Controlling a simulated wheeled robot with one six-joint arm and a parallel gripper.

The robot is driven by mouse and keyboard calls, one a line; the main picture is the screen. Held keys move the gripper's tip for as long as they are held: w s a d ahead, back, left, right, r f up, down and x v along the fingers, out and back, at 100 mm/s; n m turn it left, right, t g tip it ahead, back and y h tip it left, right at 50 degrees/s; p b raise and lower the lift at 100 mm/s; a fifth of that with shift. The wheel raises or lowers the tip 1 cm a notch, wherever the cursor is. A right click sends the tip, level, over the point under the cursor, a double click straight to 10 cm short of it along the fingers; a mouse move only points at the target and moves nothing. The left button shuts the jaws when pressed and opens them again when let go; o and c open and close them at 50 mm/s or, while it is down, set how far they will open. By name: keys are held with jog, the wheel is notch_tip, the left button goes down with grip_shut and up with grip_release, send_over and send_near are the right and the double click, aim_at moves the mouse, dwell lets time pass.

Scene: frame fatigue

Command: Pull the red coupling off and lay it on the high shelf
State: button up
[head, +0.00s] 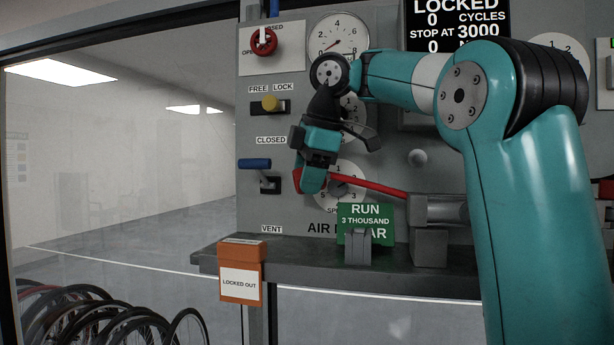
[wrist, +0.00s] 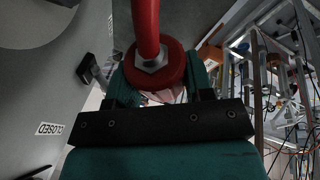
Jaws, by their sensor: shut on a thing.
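My gripper (head: 311,180) hangs in front of the grey panel and is shut on the red coupling (head: 297,180). In the wrist view the coupling (wrist: 176,66) is a red ring with a metal nut, held between the teal fingers. A red hose (head: 375,187) runs from the coupling to the right, to a grey metal fitting (head: 440,208); in the wrist view the hose (wrist: 147,22) rises from the nut. The fingers hide part of the coupling, and I cannot tell whether it touches anything behind. I cannot make out which surface is the high shelf.
Bicycle wheels (head: 100,318) stand lower left.

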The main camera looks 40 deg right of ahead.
jog(key=b, duration=0.9)
send_over(304, 252)
jog(key=s, duration=0.1)
notch_tip(304, 252, down, 9)
jog(key=shift+s+d+f, duration=0.1)
jog(key=shift+f+b, duration=0.6)
jog(key=shift+f, duration=0.25)
jog(key=o, duration=1.3)
jog(key=shift+f, duration=0.1)
jog(key=shift+c, duration=0.2)
jog(key=p+v, duration=1.5)
jog(key=v, duration=0.2)
jog(key=shift+r+p, duration=0.4)
